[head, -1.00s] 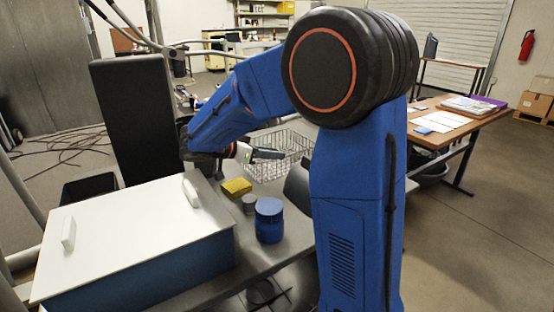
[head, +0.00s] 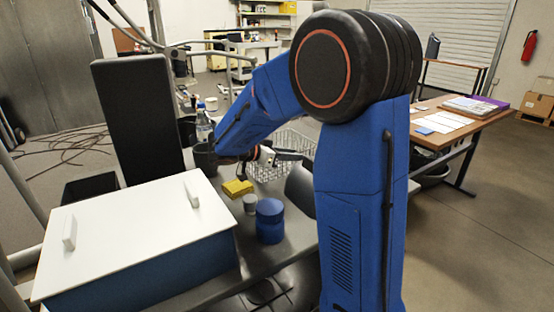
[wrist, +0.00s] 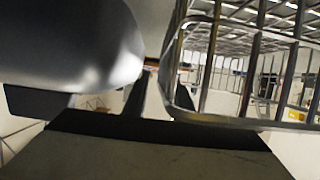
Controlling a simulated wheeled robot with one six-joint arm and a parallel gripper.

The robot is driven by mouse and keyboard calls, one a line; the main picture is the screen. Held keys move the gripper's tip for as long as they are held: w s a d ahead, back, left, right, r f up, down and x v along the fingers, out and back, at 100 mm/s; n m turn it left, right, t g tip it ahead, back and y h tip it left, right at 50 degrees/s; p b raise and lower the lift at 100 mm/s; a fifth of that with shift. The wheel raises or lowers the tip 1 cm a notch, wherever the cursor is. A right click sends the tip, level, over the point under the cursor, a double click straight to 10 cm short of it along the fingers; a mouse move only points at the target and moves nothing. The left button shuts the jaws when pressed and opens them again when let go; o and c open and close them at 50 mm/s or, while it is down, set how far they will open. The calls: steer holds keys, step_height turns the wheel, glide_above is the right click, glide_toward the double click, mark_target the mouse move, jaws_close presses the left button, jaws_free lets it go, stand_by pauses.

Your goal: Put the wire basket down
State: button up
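The wire basket (head: 297,140) is at the back of the grey bench, partly hidden behind my arm. It seems to rest on the bench, but its base is mostly hidden. My gripper (head: 302,157) is at the basket's near side, overlapping it in the head view. In the wrist view, the basket's bars (wrist: 245,60) fill the right side, close beside my gripper (wrist: 152,78).
A yellow sponge (head: 237,187), a small grey can (head: 250,203) and a blue jar (head: 269,220) stand on the bench. A white-lidded blue box (head: 140,235) is at left. A dark cup (head: 205,158) and a bottle (head: 203,126) stand behind. A smooth grey rounded shape (wrist: 70,45) fills the wrist view's left.

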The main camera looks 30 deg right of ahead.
steer(key=shift+d, duration=0.1)
steer(key=shift+c, duration=0.6)
jaws_close()
stand_by(0.8)
